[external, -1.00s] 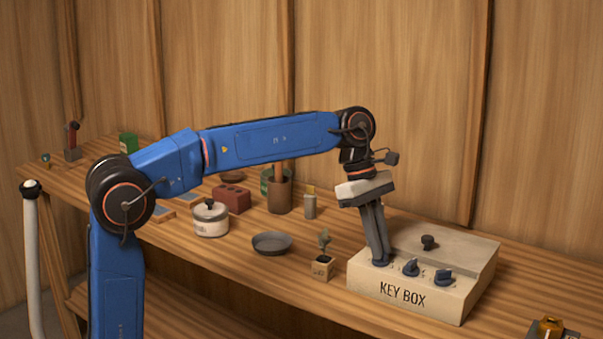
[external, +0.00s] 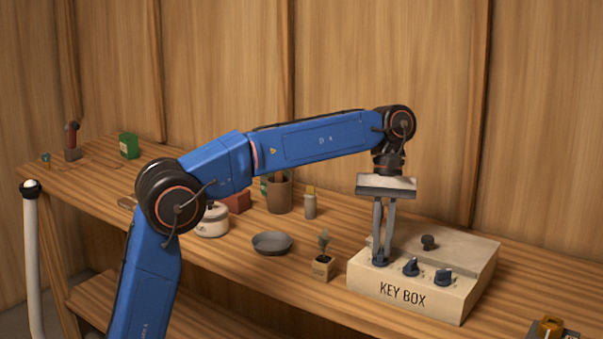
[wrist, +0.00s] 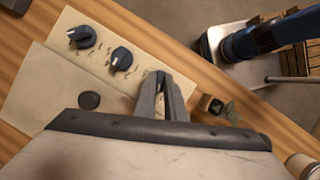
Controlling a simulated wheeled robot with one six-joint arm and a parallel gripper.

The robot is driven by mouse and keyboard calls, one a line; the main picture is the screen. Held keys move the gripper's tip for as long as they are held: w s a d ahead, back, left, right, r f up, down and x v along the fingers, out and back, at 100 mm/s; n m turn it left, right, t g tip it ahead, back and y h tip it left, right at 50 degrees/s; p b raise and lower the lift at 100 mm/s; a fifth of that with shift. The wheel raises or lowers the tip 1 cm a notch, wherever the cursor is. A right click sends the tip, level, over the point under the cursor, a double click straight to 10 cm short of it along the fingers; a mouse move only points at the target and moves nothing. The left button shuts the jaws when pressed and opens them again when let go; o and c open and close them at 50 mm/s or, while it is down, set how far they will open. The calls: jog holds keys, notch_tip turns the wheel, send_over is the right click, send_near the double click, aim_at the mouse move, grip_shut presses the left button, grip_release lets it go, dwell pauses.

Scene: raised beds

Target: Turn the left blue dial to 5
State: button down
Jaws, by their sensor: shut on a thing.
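A cream key box (external: 400,297) stands on the wooden bench, with three blue dials in a row on its sloped front. The left blue dial (external: 380,262) is at the lower end of my gripper (external: 379,256). The gripper points down and its fingers are shut on this dial. In the wrist view the gripper fingers (wrist: 162,105) cover the left dial, so its pointer and number cannot be read. The middle dial (external: 411,267) and right dial (external: 443,276) are free; they also show in the wrist view, the middle one (wrist: 121,59) and the right one (wrist: 82,37).
The key box has a dark knob (external: 428,242) on its lid. A small potted plant (external: 323,264) stands just left of the box, with a grey dish (external: 271,243) beyond it. A white pot (external: 212,222) and a brown cup (external: 279,194) stand farther left. A brass-coloured item (external: 549,327) lies at the lower right.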

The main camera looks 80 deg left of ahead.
jog(key=m, duration=0.2)
jog(key=m+g+y, duration=0.1)
jog(key=m, duration=0.2)
jog(key=shift+w+g, duration=0.15)
jog(key=shift+g, duration=0.15)
dwell(0.4)
jog(key=c, duration=1.8)
grip_release()
